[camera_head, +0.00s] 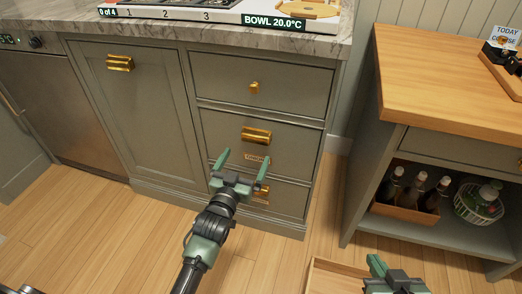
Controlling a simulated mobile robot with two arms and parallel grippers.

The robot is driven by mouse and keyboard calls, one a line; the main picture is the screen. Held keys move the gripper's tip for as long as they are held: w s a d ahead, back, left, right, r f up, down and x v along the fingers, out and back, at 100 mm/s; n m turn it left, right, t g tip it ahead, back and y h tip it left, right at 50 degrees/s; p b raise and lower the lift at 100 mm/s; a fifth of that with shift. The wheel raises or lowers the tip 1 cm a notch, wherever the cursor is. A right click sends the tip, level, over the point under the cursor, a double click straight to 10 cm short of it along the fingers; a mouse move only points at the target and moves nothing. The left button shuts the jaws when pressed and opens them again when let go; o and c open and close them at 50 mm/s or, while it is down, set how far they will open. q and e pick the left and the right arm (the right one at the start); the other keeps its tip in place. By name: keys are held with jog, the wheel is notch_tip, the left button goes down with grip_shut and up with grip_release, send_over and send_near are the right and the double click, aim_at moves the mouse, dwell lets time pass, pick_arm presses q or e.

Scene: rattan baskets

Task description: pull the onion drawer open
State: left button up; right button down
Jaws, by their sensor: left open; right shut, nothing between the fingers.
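A grey-green cabinet has a stack of drawers. The middle drawer (220,130) appears shut and has a brass handle (256,134). A small label (257,157) sits below that handle; its text is too small to read surely. The bottom drawer (290,201) appears shut, and its brass handle (263,190) is partly hidden by my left gripper. My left gripper (243,159) is open and empty, its fingers pointing toward the drawers below the middle handle. I cannot tell its distance from the front. My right gripper (376,262) is shut and empty at the lower right.
The top drawer (290,83) has a brass knob. A cupboard door (135,110) is at its left. A wooden-topped unit (450,80) at right holds bottles (412,190) and a white basket (478,204). A wooden box (335,276) lies beside my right gripper. Floor (110,240) at left is clear.

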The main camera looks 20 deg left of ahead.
aim_at(255, 140)
pick_arm(q)
jog(key=w+b, duration=0.2)
jog(key=w, duration=0.4)
jog(key=shift+w+f, duration=0.15)
jog(key=shift+w, duration=0.5)
pick_arm(e)
jog(key=w+a+r+t+y, duration=0.1)
jog(key=w+r+t, duration=0.3)
jog(key=r, duration=0.5)
jog(key=shift+w+a+t+y, duration=0.4)
jog(key=shift+a+t, duration=0.45)
jog(key=shift+t, duration=0.05)
pick_arm(q)
jog(key=shift+c, duration=0.3)
jog(key=shift+d, duration=0.1)
jog(key=c, duration=2)
